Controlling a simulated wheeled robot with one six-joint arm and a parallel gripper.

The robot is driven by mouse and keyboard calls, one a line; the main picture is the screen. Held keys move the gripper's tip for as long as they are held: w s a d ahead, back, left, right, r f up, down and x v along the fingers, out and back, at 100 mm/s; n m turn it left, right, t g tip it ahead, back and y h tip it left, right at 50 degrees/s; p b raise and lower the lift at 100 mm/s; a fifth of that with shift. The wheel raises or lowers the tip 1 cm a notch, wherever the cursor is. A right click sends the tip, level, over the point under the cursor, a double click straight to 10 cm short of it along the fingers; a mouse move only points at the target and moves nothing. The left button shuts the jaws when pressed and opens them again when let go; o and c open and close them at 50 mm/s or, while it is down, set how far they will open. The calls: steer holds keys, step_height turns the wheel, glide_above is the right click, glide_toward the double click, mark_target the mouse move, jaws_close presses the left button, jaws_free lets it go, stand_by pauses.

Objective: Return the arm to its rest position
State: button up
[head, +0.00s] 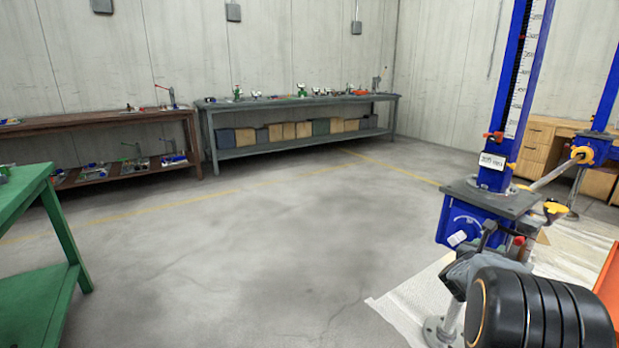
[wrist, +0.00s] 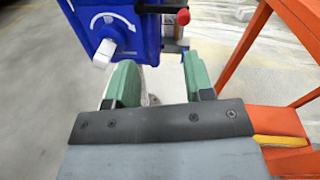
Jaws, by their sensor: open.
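My gripper (wrist: 160,78) shows in the wrist view with its two green-padded fingers apart and nothing between them. A blue screw jack housing (wrist: 122,35) with a white curved arrow and a pale shaft stub stands just beyond the fingers, at the upper left. A black lever with a red knob (wrist: 183,17) sticks out above the gap. In the head view, the blue jack (head: 467,224) with its tall scaled column (head: 515,90) stands at the right. My arm is at the lower right there and partly hides the jack's foot; the fingertips cannot be made out.
An orange frame (wrist: 233,60) stands close on the right in the wrist view. A green bench (head: 70,235) is at the left of the head view. A brown bench (head: 90,122) and a grey bench (head: 290,101) line the back wall. The middle floor is clear.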

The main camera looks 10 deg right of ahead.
steer(key=w+a+r+n+t+y+p, duration=0.3)
steer(key=a+r+n+y+p, duration=0.5)
steer(key=a+r+n+p, duration=0.5)
steer(key=s+a+r+n+g+y+p, duration=0.1)
steer(key=s+a+r+n+y+p, duration=0.2)
steer(key=a+n, duration=0.5)
steer(key=s+a+r+n+g+y+p, duration=0.1)
steer(key=s+a+r+n+y+p, duration=0.2)
steer(key=a+n, duration=0.45)
steer(key=s+a+r+n+g+p, duration=0.3)
steer(key=s+n+p, duration=0.3)
steer(key=s+n, duration=0.2)
steer(key=s+a+r+n+g+y+p, duration=0.1)
steer(key=s+a+r+n+g+p, duration=0.2)
steer(key=s+n+p, duration=0.3)
steer(key=s+a+r+n, duration=0.1)
steer(key=s+n, duration=0.1)
steer(key=n, duration=0.1)
steer(key=shift+a+r, duration=0.2)
steer(key=shift+a, duration=0.15)
